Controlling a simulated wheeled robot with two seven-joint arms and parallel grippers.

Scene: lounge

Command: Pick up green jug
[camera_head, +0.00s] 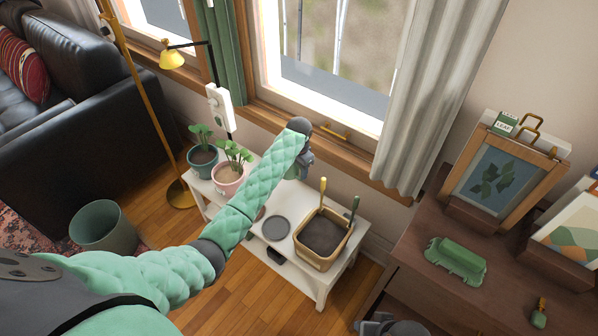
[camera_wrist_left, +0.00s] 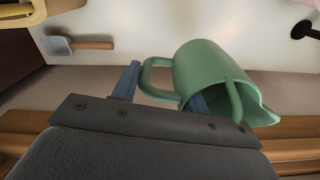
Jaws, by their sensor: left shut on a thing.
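The green jug (camera_wrist_left: 205,72) shows in the left wrist view, tilted, with a loop handle on its left side and a spout at the lower right. My left gripper (camera_wrist_left: 163,84) is shut on it at the handle, with one blue-grey finger on each side. In the head view my left gripper (camera_head: 305,162) is above the back of the white table, and my arm hides most of the jug. A dark grey part at the bottom edge of the head view looks like my right gripper (camera_head: 390,326); its fingers cannot be made out.
The white table (camera_head: 318,287) holds potted plants (camera_head: 229,176), a dark round plate (camera_head: 276,228) and a wooden planter box (camera_head: 322,262) with tools. The window sill and curtain (camera_head: 408,130) are close behind.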

